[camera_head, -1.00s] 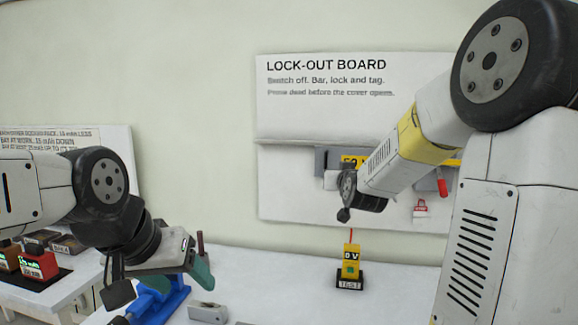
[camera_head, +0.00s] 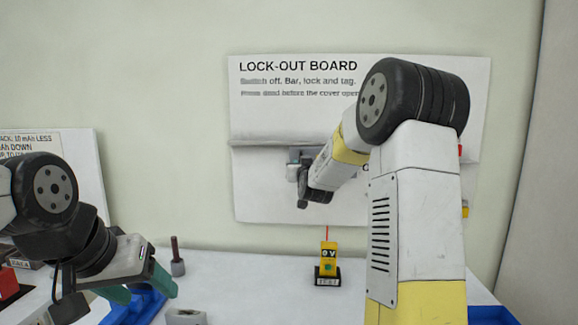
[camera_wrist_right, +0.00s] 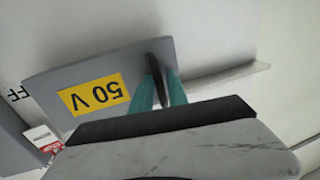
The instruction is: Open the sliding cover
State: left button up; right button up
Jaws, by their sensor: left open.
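The sliding cover (camera_wrist_right: 110,66) is a grey plate with a yellow "50 V" label in the right wrist view. A dark upright handle (camera_wrist_right: 154,66) stands at its right part. The teal fingers of my right gripper (camera_wrist_right: 159,86) lie one on each side of this handle and look closed on it. In the head view my right arm hides most of the cover, and the right fingers cannot be made out. My left gripper (camera_head: 140,287) is open and empty, low at the left, over the table and away from the board.
The lock-out board (camera_head: 260,190) is on the back wall. A yellow tester marked "0 V" (camera_head: 328,258) stands on the white table below it. A blue tray (camera_head: 130,312) lies under my left gripper, with a grey post-like part (camera_head: 177,262) beside it. The table middle is mostly clear.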

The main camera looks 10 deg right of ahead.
grip_shut()
dwell(1.4)
